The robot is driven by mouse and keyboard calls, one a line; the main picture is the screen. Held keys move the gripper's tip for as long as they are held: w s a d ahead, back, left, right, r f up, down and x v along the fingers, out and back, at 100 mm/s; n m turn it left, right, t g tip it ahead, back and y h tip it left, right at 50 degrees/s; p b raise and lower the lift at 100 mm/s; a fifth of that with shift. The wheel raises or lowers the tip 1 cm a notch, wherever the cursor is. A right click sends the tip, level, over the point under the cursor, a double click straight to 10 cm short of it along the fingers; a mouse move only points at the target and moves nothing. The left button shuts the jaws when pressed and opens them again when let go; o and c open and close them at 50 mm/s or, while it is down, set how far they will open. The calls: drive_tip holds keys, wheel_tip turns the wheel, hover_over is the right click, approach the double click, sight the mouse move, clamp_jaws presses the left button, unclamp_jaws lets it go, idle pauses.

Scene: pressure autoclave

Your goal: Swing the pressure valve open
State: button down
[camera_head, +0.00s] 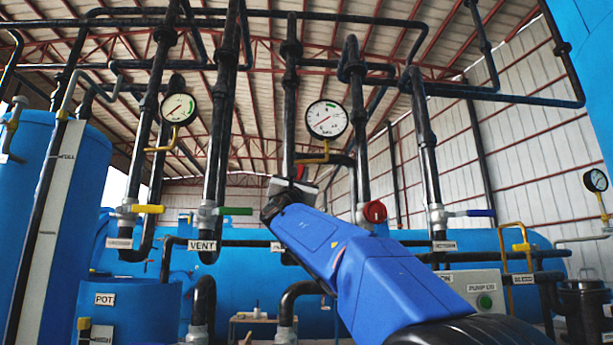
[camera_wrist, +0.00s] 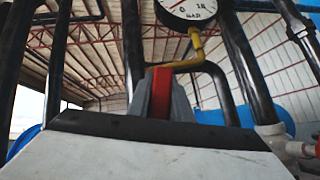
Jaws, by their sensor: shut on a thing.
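A red handle (camera_wrist: 161,92) stands upright between the two grey fingers of my gripper (camera_wrist: 162,97) in the wrist view. The fingers are shut on it. In the head view my gripper (camera_head: 292,190) is at the dark vertical pipe in the middle, left of and below the round gauge (camera_head: 326,119). Only a bit of red (camera_head: 300,172) shows there; my gripper and blue arm hide the rest of the handle, its valve body and any label, so I cannot read which valve it is.
A valve with a round red end (camera_head: 375,212) is close to the right of my arm. A green lever (camera_head: 234,211), a yellow lever (camera_head: 147,209) and a blue lever (camera_head: 475,213) stick out from other pipes. A yellow bent gauge pipe (camera_wrist: 190,58) passes just above my fingers.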

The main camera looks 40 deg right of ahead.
idle(0.4)
drive_tip(key=c, duration=1.6)
unclamp_jaws()
drive_tip(key=v, duration=1.7)
drive_tip(key=shift+s+f, duration=0.1)
drive_tip(key=shift+f, duration=0.1)
